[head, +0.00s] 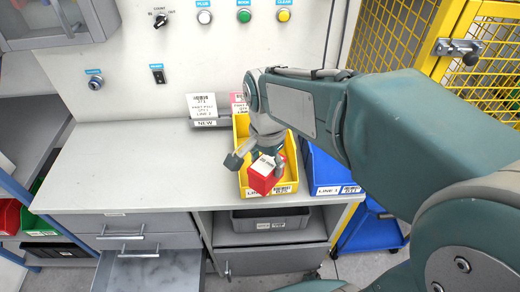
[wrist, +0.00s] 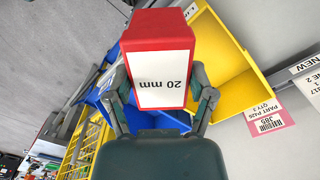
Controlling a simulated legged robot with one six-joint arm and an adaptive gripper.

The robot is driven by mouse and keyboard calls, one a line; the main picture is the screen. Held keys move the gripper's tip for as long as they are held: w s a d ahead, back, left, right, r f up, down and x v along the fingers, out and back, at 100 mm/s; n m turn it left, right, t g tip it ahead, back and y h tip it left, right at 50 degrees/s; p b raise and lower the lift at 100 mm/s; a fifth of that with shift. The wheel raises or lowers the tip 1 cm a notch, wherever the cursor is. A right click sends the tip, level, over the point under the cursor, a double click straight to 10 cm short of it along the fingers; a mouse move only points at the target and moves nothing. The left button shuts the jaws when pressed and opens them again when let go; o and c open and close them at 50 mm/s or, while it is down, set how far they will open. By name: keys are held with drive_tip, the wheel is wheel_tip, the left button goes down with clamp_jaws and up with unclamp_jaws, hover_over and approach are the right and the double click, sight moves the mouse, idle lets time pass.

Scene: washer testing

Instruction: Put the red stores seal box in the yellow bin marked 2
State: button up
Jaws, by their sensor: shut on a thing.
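The red box (head: 261,184) has a white label and is held in my gripper (head: 257,161). In the wrist view the box (wrist: 160,25) sits between both fingers (wrist: 160,98), its label reading "20 mm" upside down. The yellow bin (head: 287,187) stands on the counter, with a white front label whose number is too small to read surely. In the head view the box shows in front of the bin's opening and front wall; its exact height above the bin cannot be told. The yellow bin (wrist: 228,58) shows behind the box in the wrist view. My arm hides part of the bin.
A blue bin (head: 328,175) stands directly right of the yellow one. Label cards (head: 202,107) stand in a holder behind. The counter (head: 130,165) to the left is clear. Below, a drawer (head: 150,270) is open. A yellow mesh cage (head: 490,60) stands at right.

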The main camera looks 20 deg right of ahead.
drive_tip(key=shift+w+d+f, duration=0.55)
drive_tip(key=shift+w+f, duration=1.6)
drive_tip(key=shift+w+d+f, duration=0.55)
drive_tip(key=shift+w+f, duration=1.55)
drive_tip(key=shift+w, duration=0.1)
drive_tip(key=shift+w+d+f, duration=0.55)
drive_tip(key=shift+w+f, duration=1.6)
drive_tip(key=shift+f, duration=0.1)
drive_tip(key=o, duration=1.1)
